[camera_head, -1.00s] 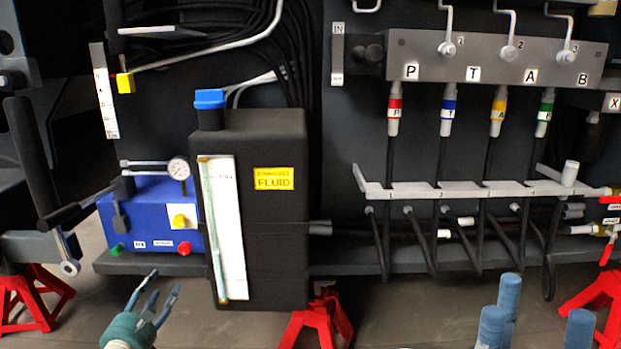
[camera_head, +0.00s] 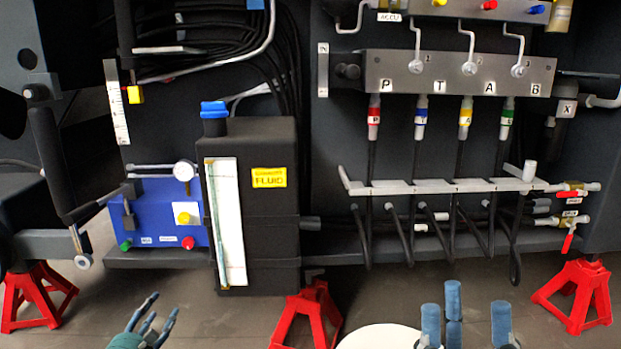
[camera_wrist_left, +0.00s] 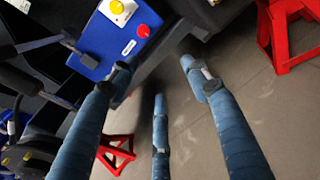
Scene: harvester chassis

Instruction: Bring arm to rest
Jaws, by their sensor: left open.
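My left gripper (camera_head: 157,309) shows at the bottom left of the head view, its blue fingers spread and pointing up. It is in front of and below the blue unit and apart from it. In the left wrist view, the left gripper (camera_wrist_left: 160,80) has its fingers wide apart with only floor between them. My right gripper (camera_head: 467,306) shows at the bottom right of the head view, its blue fingers apart and nothing seen between them. Most of both arms is out of view.
The blue unit (camera_head: 160,217) and the black fluid tank (camera_head: 265,225) stand on a chassis ledge. Right of them are the valve block (camera_head: 450,75), hoses and a pale rail (camera_head: 440,187). Red stands (camera_head: 308,315) are on the floor.

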